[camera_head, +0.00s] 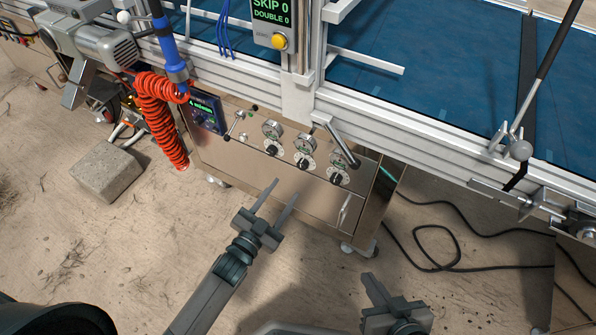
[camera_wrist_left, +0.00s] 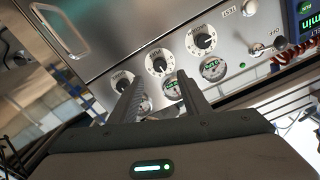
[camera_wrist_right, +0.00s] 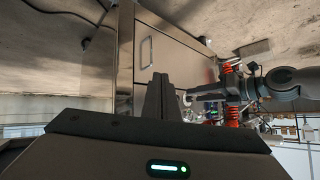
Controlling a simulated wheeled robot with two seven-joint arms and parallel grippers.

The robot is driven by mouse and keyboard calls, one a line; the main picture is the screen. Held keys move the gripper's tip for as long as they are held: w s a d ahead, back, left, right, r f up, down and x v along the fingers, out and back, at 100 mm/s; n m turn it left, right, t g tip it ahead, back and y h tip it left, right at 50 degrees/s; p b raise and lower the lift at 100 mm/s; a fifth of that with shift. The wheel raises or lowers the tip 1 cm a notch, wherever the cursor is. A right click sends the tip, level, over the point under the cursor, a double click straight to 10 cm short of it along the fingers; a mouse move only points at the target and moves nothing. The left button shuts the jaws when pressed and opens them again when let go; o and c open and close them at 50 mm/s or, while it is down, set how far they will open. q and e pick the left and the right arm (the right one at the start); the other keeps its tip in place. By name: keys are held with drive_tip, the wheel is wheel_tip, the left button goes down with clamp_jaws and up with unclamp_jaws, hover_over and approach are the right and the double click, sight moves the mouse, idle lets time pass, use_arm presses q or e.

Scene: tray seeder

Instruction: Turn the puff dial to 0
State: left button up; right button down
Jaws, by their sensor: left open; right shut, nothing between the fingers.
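Three black dials on white scales sit in a row on the metal cabinet front: left (camera_head: 271,149), middle (camera_head: 304,163) and right (camera_head: 336,178). The left wrist view shows them inverted: right (camera_wrist_left: 121,81), middle (camera_wrist_left: 158,64) and left (camera_wrist_left: 202,40). My left gripper (camera_head: 285,188) is open and empty, apart from the dials and pointing toward the panel. In its wrist view the fingers frame the middle dial. My right gripper (camera_head: 370,279) is shut and empty, low in front of the cabinet.
Round gauges (camera_head: 304,145) sit above the dials. A lever (camera_head: 335,140) hangs near the right dial. A small display (camera_head: 205,112) and a toggle switch (camera_head: 237,121) are left of the dials. A red coiled hose (camera_head: 160,125) hangs further left. Cables (camera_head: 435,250) lie on the floor.

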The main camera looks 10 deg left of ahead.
sight(301, 168)
use_arm(q)
drive_tip(key=x, duration=0.8)
drive_tip(key=shift+w+b, duration=0.1)
drive_tip(key=shift+b, duration=0.3)
drive_tip(key=shift+w+d, duration=0.25)
drive_tip(key=shift+w, duration=0.2)
use_arm(e)
drive_tip(key=shift+w+a+r+t+y, duration=0.15)
drive_tip(key=shift+w+a+r+t, duration=0.2)
drive_tip(key=shift+w+r+t, duration=0.3)
drive_tip(key=shift+w+a+r+t+y, duration=0.15)
drive_tip(key=shift+w+a+r+t, duration=0.2)
drive_tip(key=shift+r, duration=0.5)
use_arm(q)
drive_tip(key=shift+c, duration=0.3)
drive_tip(key=c, duration=1)
